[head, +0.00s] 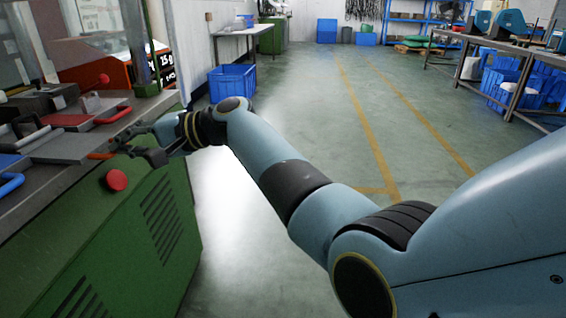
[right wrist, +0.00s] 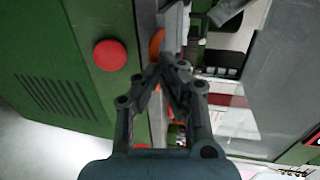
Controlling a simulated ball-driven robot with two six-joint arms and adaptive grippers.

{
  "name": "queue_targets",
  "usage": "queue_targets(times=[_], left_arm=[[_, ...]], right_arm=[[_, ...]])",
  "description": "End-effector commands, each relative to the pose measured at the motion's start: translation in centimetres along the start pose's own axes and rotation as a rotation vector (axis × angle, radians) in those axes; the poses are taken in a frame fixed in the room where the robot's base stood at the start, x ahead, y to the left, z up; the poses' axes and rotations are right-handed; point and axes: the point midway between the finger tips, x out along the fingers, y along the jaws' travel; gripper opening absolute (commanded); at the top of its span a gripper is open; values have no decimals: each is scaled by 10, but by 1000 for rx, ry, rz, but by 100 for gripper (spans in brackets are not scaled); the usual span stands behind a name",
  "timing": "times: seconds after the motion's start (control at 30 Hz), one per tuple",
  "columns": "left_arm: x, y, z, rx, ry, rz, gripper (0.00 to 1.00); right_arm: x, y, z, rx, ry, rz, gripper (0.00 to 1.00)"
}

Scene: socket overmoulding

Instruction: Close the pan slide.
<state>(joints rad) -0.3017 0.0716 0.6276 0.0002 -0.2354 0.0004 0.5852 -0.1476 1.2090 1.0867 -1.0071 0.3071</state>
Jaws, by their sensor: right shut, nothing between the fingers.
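The green machine's top carries several sliding plates with coloured handles; I cannot tell for sure which is the pan slide. A grey plate (head: 65,147) with an orange handle (head: 101,155) sticks out toward the machine's front edge. My right gripper (head: 118,146) is shut and empty, right at this handle. In the right wrist view the closed fingertips (right wrist: 170,62) are just beside the orange handle (right wrist: 156,45); I cannot tell whether they touch it. My left gripper is not in view.
A red plate with a red handle (head: 113,115) lies farther back, and a blue handle (head: 12,184) nearer. A red button (head: 117,180) is on the green machine front (head: 100,240). A blue crate (head: 232,82) stands beyond.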

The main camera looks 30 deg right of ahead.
Motion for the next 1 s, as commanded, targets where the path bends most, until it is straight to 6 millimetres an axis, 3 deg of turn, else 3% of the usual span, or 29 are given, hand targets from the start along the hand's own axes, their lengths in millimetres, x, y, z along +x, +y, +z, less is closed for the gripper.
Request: queue_targets(times=[0.2,0.4,1.0], left_arm=[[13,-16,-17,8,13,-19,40],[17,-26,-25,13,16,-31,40],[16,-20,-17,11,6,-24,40]], right_arm=[[38,-5,-1,2,-1,0,0],[54,-10,-1,2,0,0,0],[58,-13,-2,1,1,0,0]])
